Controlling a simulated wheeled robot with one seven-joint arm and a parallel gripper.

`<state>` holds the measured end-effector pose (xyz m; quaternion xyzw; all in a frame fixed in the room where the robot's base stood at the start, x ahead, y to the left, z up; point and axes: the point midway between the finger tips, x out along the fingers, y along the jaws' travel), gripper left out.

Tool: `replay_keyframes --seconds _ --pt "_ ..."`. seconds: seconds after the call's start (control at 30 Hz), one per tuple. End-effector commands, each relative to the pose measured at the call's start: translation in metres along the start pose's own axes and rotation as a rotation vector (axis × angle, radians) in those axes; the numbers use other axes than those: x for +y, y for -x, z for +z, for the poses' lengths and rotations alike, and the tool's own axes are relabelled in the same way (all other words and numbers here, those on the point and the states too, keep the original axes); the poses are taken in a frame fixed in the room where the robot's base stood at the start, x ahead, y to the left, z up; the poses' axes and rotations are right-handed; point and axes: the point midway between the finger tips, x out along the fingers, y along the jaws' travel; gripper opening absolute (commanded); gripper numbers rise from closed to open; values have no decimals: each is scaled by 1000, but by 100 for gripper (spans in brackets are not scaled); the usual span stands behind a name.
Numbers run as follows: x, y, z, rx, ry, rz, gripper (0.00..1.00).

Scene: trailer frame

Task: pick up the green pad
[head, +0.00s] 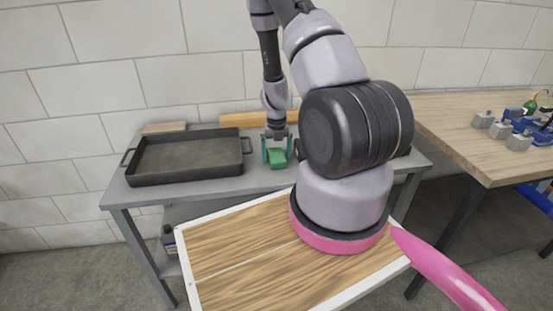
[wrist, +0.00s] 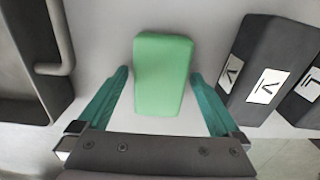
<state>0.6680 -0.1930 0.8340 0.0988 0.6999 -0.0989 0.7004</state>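The green pad (wrist: 162,72) is a light green rounded block lying on the grey table. In the wrist view it sits between the two teal fingers of my gripper (wrist: 160,100), with a gap on each side. My gripper is open and pointed down at the pad. In the head view my gripper (head: 277,151) is over the table beside the tray, and the pad (head: 277,160) shows between its fingers.
A dark tray (head: 188,177) with handles stands left of the pad; its handle (wrist: 62,40) is near the left finger. Dark blocks with white labels (wrist: 266,86) stand close to the right finger. A wooden workbench (head: 460,135) with clamps is at the right.

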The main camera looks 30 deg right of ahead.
Motion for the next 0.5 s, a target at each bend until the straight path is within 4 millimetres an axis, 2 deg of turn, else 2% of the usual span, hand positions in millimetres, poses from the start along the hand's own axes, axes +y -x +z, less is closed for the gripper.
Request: replay_keyframes --seconds 0.03,0.17,0.2,0.5 --pt "0 0 0 0 0 0 85" --pt "0 0 0 0 0 0 35" --pt "0 0 0 0 0 0 20" --pt "0 3 0 0 1 0 19"
